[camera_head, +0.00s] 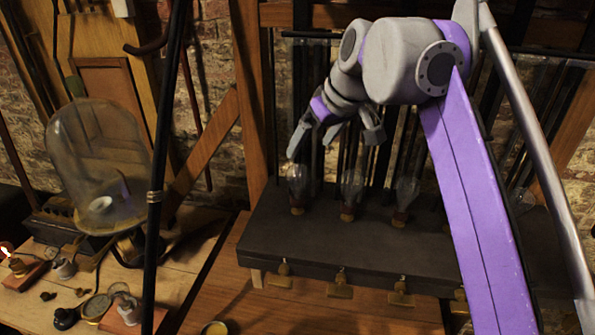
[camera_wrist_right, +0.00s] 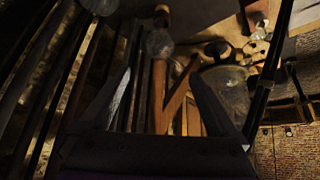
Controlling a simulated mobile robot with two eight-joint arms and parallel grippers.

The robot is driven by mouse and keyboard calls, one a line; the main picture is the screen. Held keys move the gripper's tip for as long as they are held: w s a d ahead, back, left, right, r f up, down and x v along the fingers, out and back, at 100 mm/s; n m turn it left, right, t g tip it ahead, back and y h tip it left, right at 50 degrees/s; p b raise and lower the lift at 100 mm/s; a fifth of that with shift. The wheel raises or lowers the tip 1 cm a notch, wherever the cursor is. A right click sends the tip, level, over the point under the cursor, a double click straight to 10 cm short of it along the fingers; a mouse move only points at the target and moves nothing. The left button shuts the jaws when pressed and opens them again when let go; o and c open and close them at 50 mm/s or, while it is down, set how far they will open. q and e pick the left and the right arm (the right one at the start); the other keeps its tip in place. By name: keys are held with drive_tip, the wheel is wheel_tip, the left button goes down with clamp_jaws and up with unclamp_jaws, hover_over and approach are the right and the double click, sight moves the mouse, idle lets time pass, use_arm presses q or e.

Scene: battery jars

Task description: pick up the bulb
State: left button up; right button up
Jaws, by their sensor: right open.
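Several clear glass bulbs with reddish-brown bases stand upright in a row on a dark box (camera_head: 335,250). I see a left bulb (camera_head: 298,186), a middle bulb (camera_head: 351,187) and a right bulb (camera_head: 405,192). My right gripper (camera_head: 336,138) is open and empty, above and near the left and middle bulbs, with its fingers apart. It also shows in the right wrist view (camera_wrist_right: 160,92), where one bulb (camera_wrist_right: 160,43) appears upside down beyond the fingertips, between them. Another bulb (camera_wrist_right: 101,5) is cut by the top edge. Which bulb is meant I cannot tell. My left gripper is out of view.
A large glass jar (camera_head: 97,165) stands at the left. A black pole (camera_head: 163,130) crosses the view in front. Dark vertical rods stand behind the bulbs. A lit burner (camera_head: 18,266) and small parts lie on the wooden table at lower left. Brass fittings (camera_head: 340,285) line the box's front.

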sight(298, 164)
drive_tip(key=x, duration=0.4)
drive_tip(key=shift+s+a+f+b, duration=0.1)
drive_tip(key=shift+f+b, duration=0.3)
drive_tip(key=shift+f, duration=0.05)
drive_tip(key=shift+w+a+f, duration=0.1)
drive_tip(key=shift+w+f, duration=0.05)
drive_tip(key=shift+w, duration=0.1)
drive_tip(key=x, duration=0.4)
drive_tip(key=shift+w+a+f+b, duration=0.15)
drive_tip(key=shift+w+b, duration=0.15)
drive_tip(key=shift+w, duration=0.1)
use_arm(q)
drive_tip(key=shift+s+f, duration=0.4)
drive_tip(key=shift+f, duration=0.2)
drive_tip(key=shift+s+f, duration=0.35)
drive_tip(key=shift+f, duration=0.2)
use_arm(e)
clamp_jaws()
